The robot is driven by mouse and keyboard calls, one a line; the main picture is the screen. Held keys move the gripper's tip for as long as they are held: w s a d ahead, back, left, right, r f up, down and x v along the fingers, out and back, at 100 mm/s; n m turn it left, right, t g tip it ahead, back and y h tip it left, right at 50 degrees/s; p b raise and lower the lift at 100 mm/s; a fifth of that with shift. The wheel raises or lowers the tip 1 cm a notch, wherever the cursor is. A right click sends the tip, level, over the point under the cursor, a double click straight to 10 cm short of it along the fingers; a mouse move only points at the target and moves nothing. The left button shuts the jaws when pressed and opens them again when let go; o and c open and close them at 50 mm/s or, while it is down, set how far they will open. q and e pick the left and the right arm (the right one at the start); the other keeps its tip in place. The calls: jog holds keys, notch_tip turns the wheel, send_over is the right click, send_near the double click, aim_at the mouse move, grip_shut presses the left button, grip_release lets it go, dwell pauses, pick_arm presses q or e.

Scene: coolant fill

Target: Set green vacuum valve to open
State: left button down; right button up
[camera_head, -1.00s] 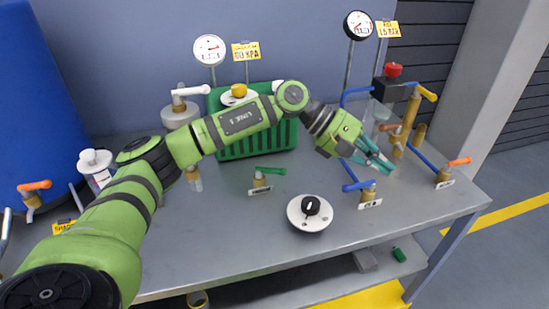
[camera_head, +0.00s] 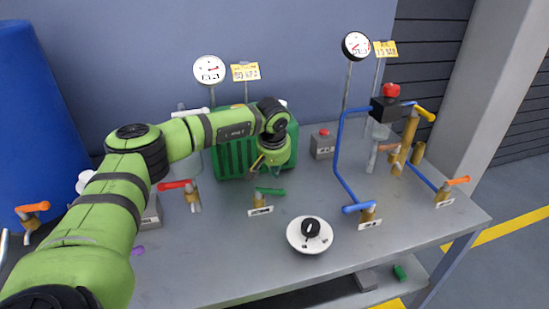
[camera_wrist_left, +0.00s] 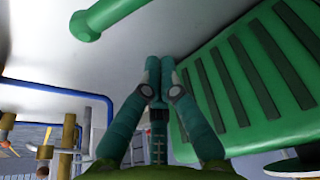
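The green valve (camera_head: 270,191) stands on the bench top in front of the green crate. Its green lever points right from a brass body with a small white label below. In the left wrist view the lever (camera_wrist_left: 112,18) shows at the upper left, apart from my fingers. My left gripper (camera_head: 257,170) is just behind and above the valve, between it and the crate. In the left wrist view its teal fingers (camera_wrist_left: 159,62) run together at the tips, with nothing seen between them. My right gripper is not in view.
The green crate (camera_head: 225,162) is close behind my gripper; its slatted side fills the right of the wrist view. A round dial (camera_head: 310,234) sits front right. A red-handled valve (camera_head: 178,185) stands left, and blue pipes (camera_head: 340,150) rise at right. The bench front is mostly clear.

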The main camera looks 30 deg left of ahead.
aim_at(270, 193)
pick_arm(q)
jog(key=shift+x, duration=0.85)
jog(key=shift+s+d+r+p, duration=0.15)
jog(key=shift+s+p, duration=0.1)
jog(key=shift+p, duration=0.15)
jog(key=shift+s+d+r+p, duration=0.1)
jog(key=shift+s+d+p, duration=0.2)
jog(key=shift+s, duration=0.25)
jog(key=shift+s+d+r+p, duration=0.1)
jog(key=shift+s+d+p, duration=0.15)
jog(key=shift+s, duration=0.35)
jog(key=shift+s+d, duration=0.15)
jog(key=shift+s, duration=0.2)
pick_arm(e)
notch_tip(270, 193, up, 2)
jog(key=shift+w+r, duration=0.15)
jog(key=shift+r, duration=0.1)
pick_arm(q)
jog(key=shift+s+d+m, duration=0.2)
jog(key=shift+d+m, duration=0.1)
jog(key=shift+m, duration=0.5)
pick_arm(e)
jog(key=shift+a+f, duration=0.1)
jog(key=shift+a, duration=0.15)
